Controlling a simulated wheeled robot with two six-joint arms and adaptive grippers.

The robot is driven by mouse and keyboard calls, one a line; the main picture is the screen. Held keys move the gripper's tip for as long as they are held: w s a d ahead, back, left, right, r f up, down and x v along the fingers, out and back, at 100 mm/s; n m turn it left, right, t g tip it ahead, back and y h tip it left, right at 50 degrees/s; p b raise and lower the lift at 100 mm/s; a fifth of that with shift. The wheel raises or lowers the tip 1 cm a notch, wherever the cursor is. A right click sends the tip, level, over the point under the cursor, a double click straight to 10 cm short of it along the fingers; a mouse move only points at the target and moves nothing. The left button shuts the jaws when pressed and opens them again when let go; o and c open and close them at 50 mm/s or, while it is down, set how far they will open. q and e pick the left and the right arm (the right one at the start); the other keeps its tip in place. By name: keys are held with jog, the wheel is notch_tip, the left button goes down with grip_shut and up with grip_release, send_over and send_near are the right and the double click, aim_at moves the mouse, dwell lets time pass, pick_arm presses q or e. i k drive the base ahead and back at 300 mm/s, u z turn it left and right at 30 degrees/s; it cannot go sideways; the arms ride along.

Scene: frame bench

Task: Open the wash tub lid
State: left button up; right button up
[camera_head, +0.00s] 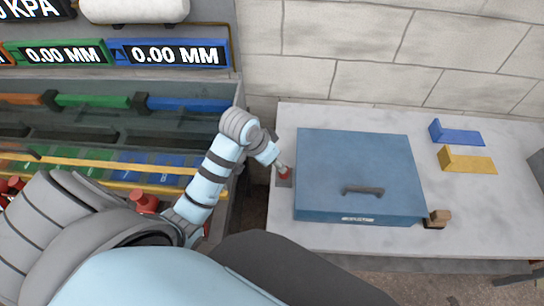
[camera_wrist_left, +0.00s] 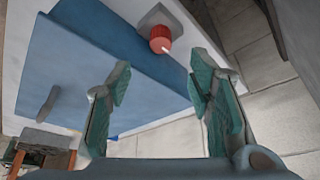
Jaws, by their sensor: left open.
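The wash tub (camera_head: 345,217) is a blue box with a pale label on its front face. Its flat blue lid (camera_head: 350,155) lies shut on top, with a grey bar handle (camera_head: 363,190) near the front edge. In the left wrist view the handle (camera_wrist_left: 47,105) shows at the left. A red knob (camera_head: 284,173) on a grey plate stands beside the tub's left side; it also shows in the left wrist view (camera_wrist_left: 160,38). My left gripper (camera_wrist_left: 160,65) is open and empty, its fingers pointing towards the knob. My right gripper is out of view.
The tub stands on a pale bench (camera_head: 470,220). A blue bracket (camera_head: 458,135) and a yellow bracket (camera_head: 467,160) lie to its right. A small wooden block (camera_head: 438,217) is at its front right corner. A rack with coloured bars (camera_head: 95,101) stands at the left.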

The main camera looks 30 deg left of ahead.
aim_at(347, 172)
jog(key=k, duration=1)
